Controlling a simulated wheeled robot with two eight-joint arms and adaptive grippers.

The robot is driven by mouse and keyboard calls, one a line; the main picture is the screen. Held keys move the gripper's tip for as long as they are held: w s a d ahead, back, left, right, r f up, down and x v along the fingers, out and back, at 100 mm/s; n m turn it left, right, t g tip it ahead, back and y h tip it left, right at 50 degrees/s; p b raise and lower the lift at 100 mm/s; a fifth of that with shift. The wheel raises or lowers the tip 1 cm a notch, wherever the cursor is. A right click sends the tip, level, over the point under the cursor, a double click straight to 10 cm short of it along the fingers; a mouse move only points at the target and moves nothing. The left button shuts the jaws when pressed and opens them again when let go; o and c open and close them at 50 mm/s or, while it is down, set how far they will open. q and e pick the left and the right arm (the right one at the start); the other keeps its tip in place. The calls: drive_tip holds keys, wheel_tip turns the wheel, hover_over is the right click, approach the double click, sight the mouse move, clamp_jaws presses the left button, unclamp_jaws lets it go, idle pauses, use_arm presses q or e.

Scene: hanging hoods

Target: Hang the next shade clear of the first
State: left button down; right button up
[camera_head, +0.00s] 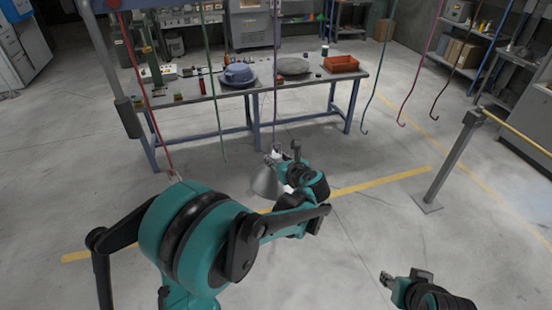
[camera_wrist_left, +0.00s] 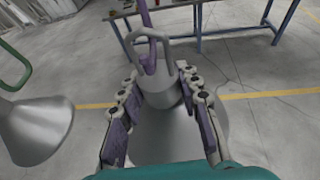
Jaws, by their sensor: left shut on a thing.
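A grey shade (camera_head: 266,184) hangs upright in my left gripper (camera_head: 283,156). The left wrist view shows both fingers of the gripper (camera_wrist_left: 161,108) around the shade's neck (camera_wrist_left: 160,88). The shade's wire loop (camera_wrist_left: 143,37) rises above the fingers, and a purple hook (camera_wrist_left: 148,62) reaches down at the loop. I cannot tell whether the hook bears the weight. Another grey shade (camera_wrist_left: 36,128) is at the left of the wrist view, apart from the held one; its top is cut off. My right gripper (camera_head: 403,277) is empty at lower right, its fingertips apart.
A green hook (camera_head: 224,158) hangs left of the purple line. A red line (camera_head: 150,110) ends behind my left arm at a pale loop. A workbench (camera_head: 215,97) stands behind, a grey post (camera_head: 452,160) at right.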

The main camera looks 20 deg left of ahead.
use_arm(q)
drive_tip(key=shift+f+b, duration=1.05)
drive_tip(key=shift+f, duration=0.05)
drive_tip(key=c, duration=1)
unclamp_jaws()
drive_tip(key=v, duration=1.2)
drive_tip(key=s+a+f+n+g+h+b, duration=0.2)
drive_tip(key=s+a+f+n+b, duration=0.1)
drive_tip(key=s+f+n+b, duration=0.3)
drive_tip(key=s+a+f+n+g+h+b, duration=0.1)
drive_tip(key=s+a+f+n+h+b, duration=0.1)
drive_tip(key=s+a+f+n+b, duration=0.5)
drive_tip(key=s+d+f+n+h+b, duration=0.2)
drive_tip(key=s+f+n+b, duration=0.2)
drive_tip(key=f+n, duration=0.3)
drive_tip(key=s+d+f+n+h+b, duration=0.2)
drive_tip(key=s+d+f+n+b, duration=0.1)
drive_tip(key=f+n, duration=0.4)
drive_tip(key=shift+s+d+f+n+h+b, duration=0.2)
drive_tip(key=shift+s+n+h+b, duration=0.3)
drive_tip(key=shift+s, duration=0.35)
